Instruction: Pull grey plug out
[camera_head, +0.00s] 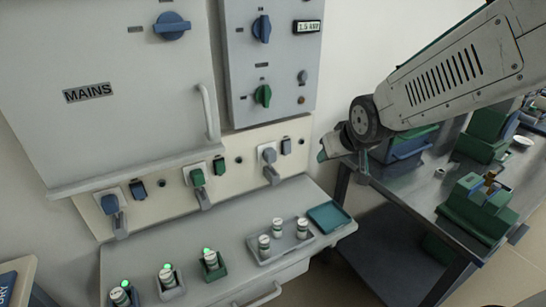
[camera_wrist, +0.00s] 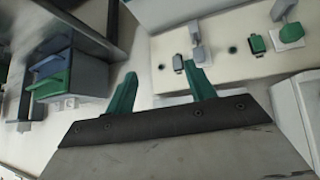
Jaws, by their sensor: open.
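The grey plug (camera_head: 269,158) sits in the rightmost socket of the cream panel, its grey lower end hanging downward. In the wrist view, where the panel appears upside down, the grey plug (camera_wrist: 198,48) lies just beyond the right fingertip. My gripper (camera_head: 340,158) is to the right of the panel, apart from the plug. Its teal fingers also show in the wrist view (camera_wrist: 165,73), spread and with nothing between them. A green plug (camera_head: 196,178) and a blue plug (camera_head: 111,205) are in sockets farther left.
A small dark cover (camera_head: 286,146) and a hole are beside the grey plug. Below, the shelf (camera_head: 225,262) holds a tray with several jars and a teal tray (camera_head: 328,217). A metal table (camera_head: 403,187) with blue and green boxes stands right. The MAINS cabinet (camera_head: 130,130) is upper left.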

